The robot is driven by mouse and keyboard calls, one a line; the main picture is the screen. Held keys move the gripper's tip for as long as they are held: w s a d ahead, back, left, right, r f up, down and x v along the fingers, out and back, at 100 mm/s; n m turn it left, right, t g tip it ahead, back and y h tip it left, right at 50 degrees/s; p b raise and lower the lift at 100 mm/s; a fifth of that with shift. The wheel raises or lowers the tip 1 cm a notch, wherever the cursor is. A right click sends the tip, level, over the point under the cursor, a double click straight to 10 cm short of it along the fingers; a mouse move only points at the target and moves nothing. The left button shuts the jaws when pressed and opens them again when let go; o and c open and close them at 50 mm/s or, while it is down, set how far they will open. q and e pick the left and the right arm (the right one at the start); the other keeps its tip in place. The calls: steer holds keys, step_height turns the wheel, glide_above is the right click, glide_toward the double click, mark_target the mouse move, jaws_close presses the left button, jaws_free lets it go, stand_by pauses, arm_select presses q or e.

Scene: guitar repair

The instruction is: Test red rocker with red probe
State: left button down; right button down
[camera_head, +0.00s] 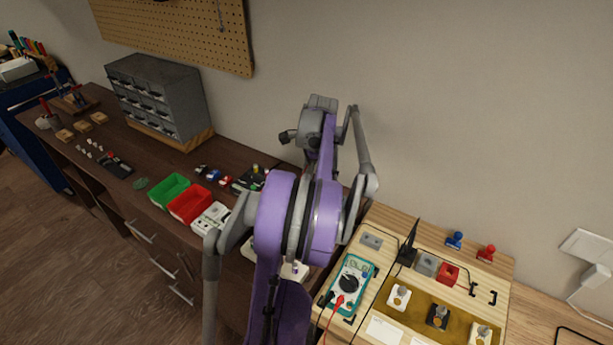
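A wooden test board (385,220) lies at the right of the bench. A teal multimeter (350,284) sits on its left part, with a red lead (334,305) and a black lead leaving its lower end. A red block (447,274) sits beside a grey block (425,264) on the board; I cannot tell whether the red one is the red rocker. A red knobbed piece (487,253) and a blue one (455,239) stand at the back edge. The red probe cannot be made out. Neither gripper can be made out.
A large purple and grey jointed arm blocks the middle of the view, left of the multimeter. Green (169,190) and red (189,205) bins and a grey drawer cabinet (158,94) stand further left.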

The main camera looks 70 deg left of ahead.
arm_select(q)
steer(key=shift+f, duration=0.3)
arm_select(e)
steer(key=shift+s+f, duration=0.1)
steer(key=shift+f, duration=0.2)
stand_by(1.6)
stand_by(0.5)
